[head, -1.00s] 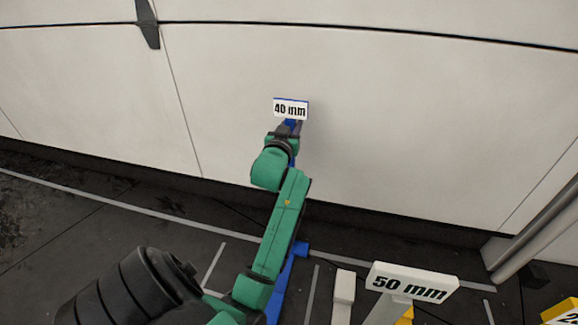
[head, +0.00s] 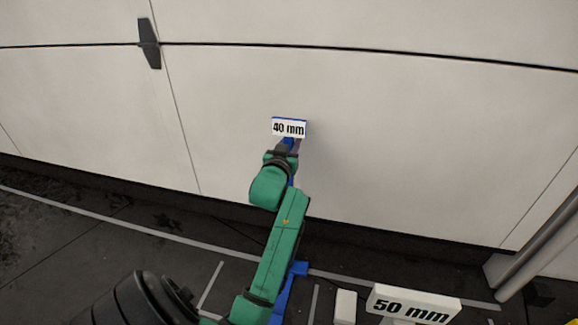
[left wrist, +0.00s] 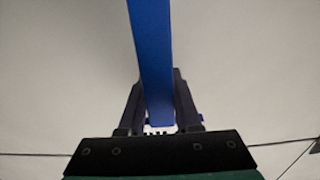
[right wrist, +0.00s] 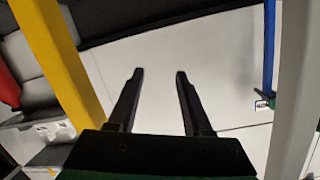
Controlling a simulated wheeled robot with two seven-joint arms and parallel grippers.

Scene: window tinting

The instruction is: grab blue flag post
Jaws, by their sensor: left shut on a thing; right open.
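The blue flag post carries a white "40 mm" sign (head: 289,128) at its top, in front of the pale wall in the head view. Its blue foot (head: 297,268) shows low beside my green left arm, which hides much of the post. My left gripper (head: 287,146) is shut on the post just below the sign. In the left wrist view the blue post (left wrist: 152,60) runs between the two fingers (left wrist: 158,105). In the right wrist view my right gripper (right wrist: 160,75) is open and empty, and a blue post (right wrist: 269,50) stands at the right.
A white "50 mm" flag post (head: 412,303) stands at the lower right of the head view. In the right wrist view a yellow post (right wrist: 62,65) is close at the left and a pale post (right wrist: 294,90) close at the right. A grey pole (head: 540,245) leans at the right edge.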

